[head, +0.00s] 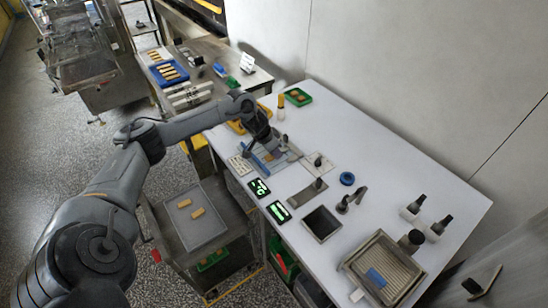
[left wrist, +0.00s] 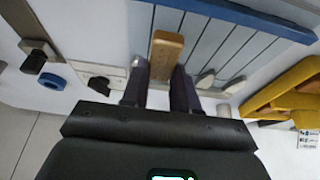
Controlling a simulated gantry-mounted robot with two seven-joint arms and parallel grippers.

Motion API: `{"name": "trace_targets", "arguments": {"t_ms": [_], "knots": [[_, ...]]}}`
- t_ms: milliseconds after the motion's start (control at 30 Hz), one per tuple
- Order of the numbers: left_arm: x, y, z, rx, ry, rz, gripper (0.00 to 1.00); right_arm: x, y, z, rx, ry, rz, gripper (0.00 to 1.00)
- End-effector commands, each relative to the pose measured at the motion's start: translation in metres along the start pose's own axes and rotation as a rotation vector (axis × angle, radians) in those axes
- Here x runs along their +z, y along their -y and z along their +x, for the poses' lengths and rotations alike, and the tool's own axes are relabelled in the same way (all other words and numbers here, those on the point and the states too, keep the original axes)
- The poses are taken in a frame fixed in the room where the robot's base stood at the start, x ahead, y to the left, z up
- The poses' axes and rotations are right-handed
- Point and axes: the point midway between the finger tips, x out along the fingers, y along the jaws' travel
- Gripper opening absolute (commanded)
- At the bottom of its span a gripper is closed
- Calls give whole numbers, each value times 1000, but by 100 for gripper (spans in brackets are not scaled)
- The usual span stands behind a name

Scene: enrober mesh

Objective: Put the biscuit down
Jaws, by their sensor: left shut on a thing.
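My left gripper (head: 262,138) reaches over the left part of the white table. In the left wrist view its two dark fingers (left wrist: 163,80) are shut on a tan, oblong biscuit (left wrist: 167,48), whose far end sticks out past the fingertips. Behind the biscuit lies a grey slatted panel (left wrist: 218,45) with a blue bar (left wrist: 240,12) along one edge. I cannot tell whether the biscuit touches the panel. In the head view the held biscuit is hidden by the gripper. My right gripper is not in view.
Near the gripper are a yellow tray (head: 236,127), a green tray (head: 298,97) and small dark-knobbed fixtures (head: 318,160). A grey tray (head: 203,230) with two biscuits is on the lower cart. A blue tray (head: 168,74) of biscuits stands behind. The table's right-middle (head: 400,170) is clear.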

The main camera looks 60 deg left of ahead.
Motion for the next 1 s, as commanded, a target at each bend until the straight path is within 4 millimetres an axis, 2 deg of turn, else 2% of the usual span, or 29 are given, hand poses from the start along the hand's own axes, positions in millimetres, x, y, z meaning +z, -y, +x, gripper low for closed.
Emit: {"name": "trace_targets", "arguments": {"t_ms": [233, 667, 700, 800, 833, 1000], "knots": [[13, 0, 28, 0, 2, 0, 12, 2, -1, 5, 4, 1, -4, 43], [14, -1, 33, 0, 1, 0, 12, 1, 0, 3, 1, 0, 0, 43], [14, 0, 32, 0, 0, 0, 35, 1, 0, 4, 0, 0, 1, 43], [14, 0, 32, -1, 1, 0, 50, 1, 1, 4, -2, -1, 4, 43], [14, 0, 32, -1, 1, 0, 54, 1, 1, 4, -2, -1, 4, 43], [14, 0, 32, -2, 1, 0, 54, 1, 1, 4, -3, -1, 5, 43]]}}
